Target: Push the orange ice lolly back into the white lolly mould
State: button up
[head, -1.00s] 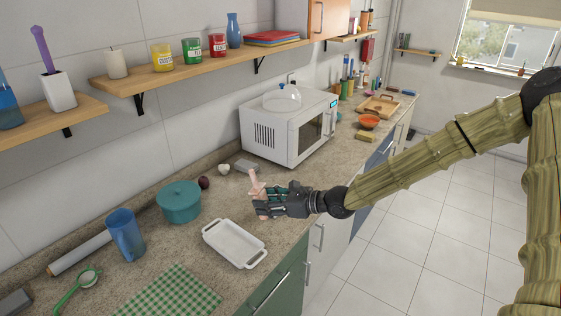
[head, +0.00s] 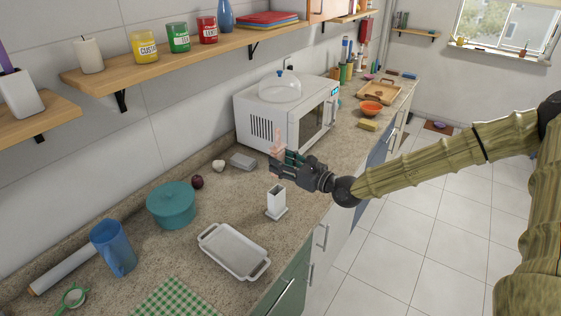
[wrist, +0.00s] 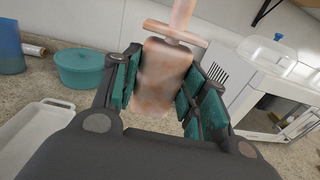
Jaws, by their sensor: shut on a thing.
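The ice lolly (wrist: 163,75) is a pale, streaky orange-pink block with a crossbar and a stick at its top. It stands roughly upright between the teal finger pads of my gripper (head: 281,165). In the head view the lolly (head: 279,143) shows partly above the fingers; its lower part is hidden. My gripper is shut on it and holds it above the counter, clear of the mould. The white lolly mould (head: 276,203) stands upright on the counter below my gripper, with a dark opening at its top and a wider foot. The mould does not show in the wrist view.
A white tray (head: 211,238) lies left of the mould, near the counter's front edge. A teal pot (head: 171,206) and a blue jug (head: 113,249) stand further left. A white microwave (head: 262,117) stands behind my gripper. A grey block (head: 243,161) lies near the wall.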

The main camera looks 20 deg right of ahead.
jog(key=shift+w+a+f, duration=0.1)
jog(key=shift+w+f, duration=0.8)
jog(key=shift+w, duration=0.1)
jog(key=shift+s+f+b, duration=0.4)
jog(key=shift+s+b, duration=0.15)
jog(key=shift+w+f+b, duration=0.15)
jog(key=shift+f+b, duration=0.15)
jog(key=shift+f, duration=0.3)
jog(key=shift+w+f+b, duration=0.15)
jog(key=shift+f+b, duration=0.15)
jog(key=shift+f, duration=0.3)
jog(key=shift+s+f+b, duration=0.2)
jog(key=shift+f+b, duration=0.3)
jog(key=shift+f, duration=0.15)
jog(key=shift+w+f, duration=0.15)
jog(key=shift+f, duration=0.1)
jog(key=shift+f+b, duration=1.3)
jog(key=shift+f, duration=0.85)
jog(key=o, duration=1.1)
jog(key=shift+s+f, duration=0.1)
jog(key=shift+s, duration=0.1)
